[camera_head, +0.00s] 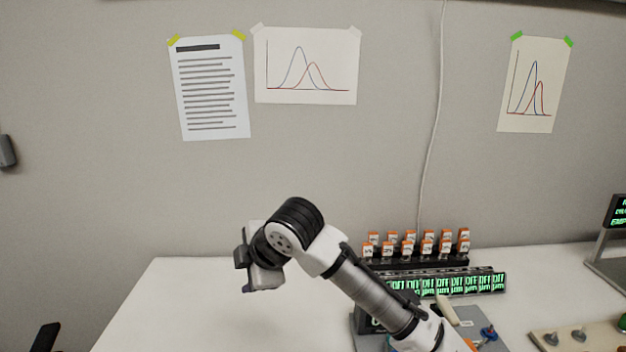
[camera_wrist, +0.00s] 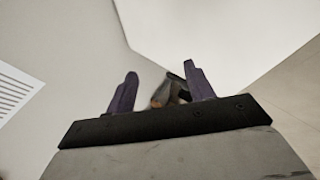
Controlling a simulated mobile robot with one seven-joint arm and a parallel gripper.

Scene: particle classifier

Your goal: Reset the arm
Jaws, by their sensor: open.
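My arm (camera_head: 375,300) reaches up and left from the lower right in the head view, bent at a black joint. My gripper (camera_head: 247,288) hangs at its end, above the left part of the white table, clear of it. In the wrist view the two dark purple fingers of my gripper (camera_wrist: 157,82) stand apart, open, with nothing held between them. A dark object shows beyond the fingers in the wrist view; I cannot tell what it is.
A rack of orange-capped vials (camera_head: 425,243) stands behind my arm, with a row of green-lit displays (camera_head: 455,285) before it. A panel with knobs (camera_head: 580,338) is at the lower right, a screen (camera_head: 618,215) at the right edge. The left part of the table (camera_head: 170,300) is clear.

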